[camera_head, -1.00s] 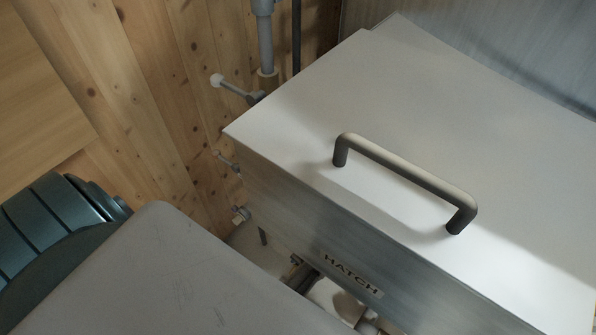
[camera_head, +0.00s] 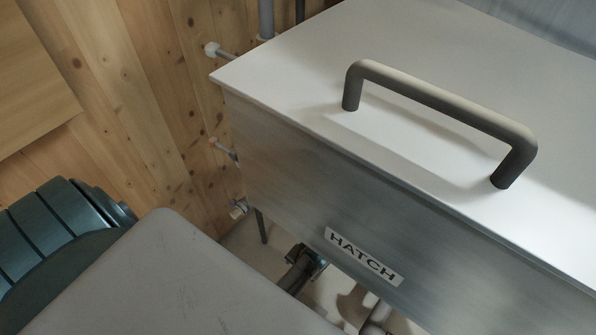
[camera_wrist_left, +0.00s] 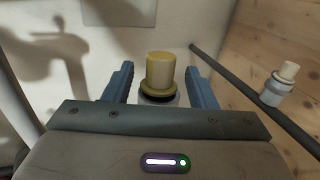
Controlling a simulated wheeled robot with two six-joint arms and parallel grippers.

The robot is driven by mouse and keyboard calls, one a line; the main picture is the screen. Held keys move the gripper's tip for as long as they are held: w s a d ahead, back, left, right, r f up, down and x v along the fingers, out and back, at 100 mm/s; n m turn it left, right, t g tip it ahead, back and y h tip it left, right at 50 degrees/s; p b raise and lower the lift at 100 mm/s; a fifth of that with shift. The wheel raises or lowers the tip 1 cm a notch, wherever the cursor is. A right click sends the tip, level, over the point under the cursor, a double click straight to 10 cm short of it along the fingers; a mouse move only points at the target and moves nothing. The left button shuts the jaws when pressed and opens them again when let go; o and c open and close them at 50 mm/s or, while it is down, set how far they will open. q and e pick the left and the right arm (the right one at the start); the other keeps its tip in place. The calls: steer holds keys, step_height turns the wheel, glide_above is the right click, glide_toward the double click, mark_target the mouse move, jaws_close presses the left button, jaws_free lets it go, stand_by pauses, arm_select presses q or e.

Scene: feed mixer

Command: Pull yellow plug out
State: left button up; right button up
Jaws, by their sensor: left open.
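The yellow plug (camera_wrist_left: 160,72) stands in the middle of the left wrist view. It is a short cylinder with a wider flange, above a dark ring and a pale collar. My left gripper (camera_wrist_left: 159,68) is open, with one blue finger on each side of the plug. A narrow gap shows between the plug and each finger, so they look apart in this view. The plug's lower end is hidden behind the gripper's front edge. I do not make out the plug in the head view, and my right gripper is in neither view.
A metal box with a "HATCH" label (camera_head: 363,257) and a dark lid handle (camera_head: 440,105) fills the right of the head view. A dark rod (camera_wrist_left: 236,81) and a pale capped fitting (camera_wrist_left: 279,84) lie right of the gripper, by the wooden wall (camera_wrist_left: 268,38).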

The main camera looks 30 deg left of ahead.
arm_select(q)
steer(key=shift+f, duration=0.1)
jaws_close()
steer(key=shift+s, duration=0.1)
stand_by(0.4)
steer(key=shift+s, duration=0.1)
steer(key=shift+s+a+p, duration=0.1)
steer(key=shift+s+p, duration=0.55)
steer(key=shift+s, duration=0.15)
steer(key=shift+s, duration=0.15)
steer(key=shift+s+a+f+p, duration=0.15)
steer(key=shift+s+p, duration=0.5)
steer(key=shift+s, duration=0.55)
steer(key=shift+s+a+f+p, duration=0.15)
steer(key=shift+s+p, duration=0.45)
steer(key=shift+s, duration=0.55)
